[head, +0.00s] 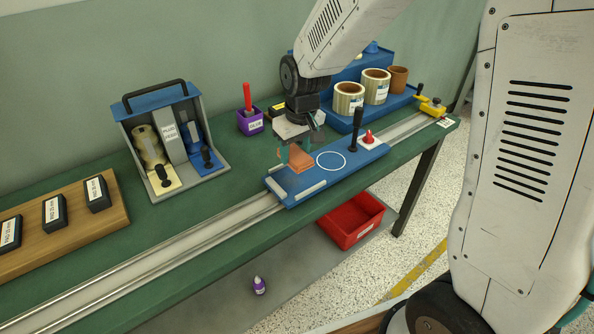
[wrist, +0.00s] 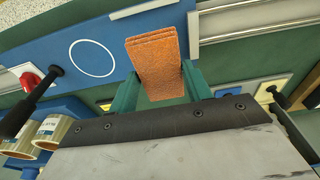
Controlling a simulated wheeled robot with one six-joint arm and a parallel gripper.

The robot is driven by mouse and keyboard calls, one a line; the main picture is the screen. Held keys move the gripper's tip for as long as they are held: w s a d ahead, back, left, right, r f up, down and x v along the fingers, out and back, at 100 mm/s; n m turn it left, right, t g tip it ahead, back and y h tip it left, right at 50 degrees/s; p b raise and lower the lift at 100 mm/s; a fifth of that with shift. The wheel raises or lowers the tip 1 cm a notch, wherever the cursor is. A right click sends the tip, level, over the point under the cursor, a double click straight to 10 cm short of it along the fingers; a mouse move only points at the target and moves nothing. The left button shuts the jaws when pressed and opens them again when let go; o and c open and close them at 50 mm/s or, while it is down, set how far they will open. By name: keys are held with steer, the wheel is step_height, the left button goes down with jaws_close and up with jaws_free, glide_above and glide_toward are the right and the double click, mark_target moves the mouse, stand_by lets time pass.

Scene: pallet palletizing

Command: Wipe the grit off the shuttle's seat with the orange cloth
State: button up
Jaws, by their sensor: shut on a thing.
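The orange cloth (head: 300,158) is a folded pad held in my gripper (head: 297,153). The jaws are shut on it, and it also shows between the green fingers in the wrist view (wrist: 157,66). The shuttle (head: 345,168) is a blue plate on the rail with a white circle, a black upright handle (head: 356,130) and a red knob (head: 368,136). The cloth is over the shuttle's left part, left of the circle; I cannot tell whether it touches. Two light strips (head: 311,189) lie at the shuttle's left end. No grit can be made out.
The rail (head: 190,246) runs along the green bench. A grey and blue caddy (head: 180,120) and a wooden board (head: 125,214) with black blocks stand left. A purple cup (head: 249,122) and labelled rolls (head: 349,98) stand behind. A red bin (head: 350,220) sits below the bench.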

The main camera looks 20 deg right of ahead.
glide_above(308, 173)
steer(key=shift+s+d+f, duration=0.1)
steer(key=shift+s+f, duration=0.05)
steer(key=shift+f, duration=1.3)
steer(key=shift+s+d+f, duration=0.1)
steer(key=shift+s+f, duration=0.05)
steer(key=shift+f, duration=1.3)
steer(key=shift+f, duration=0.65)
steer(key=shift+a, duration=0.15)
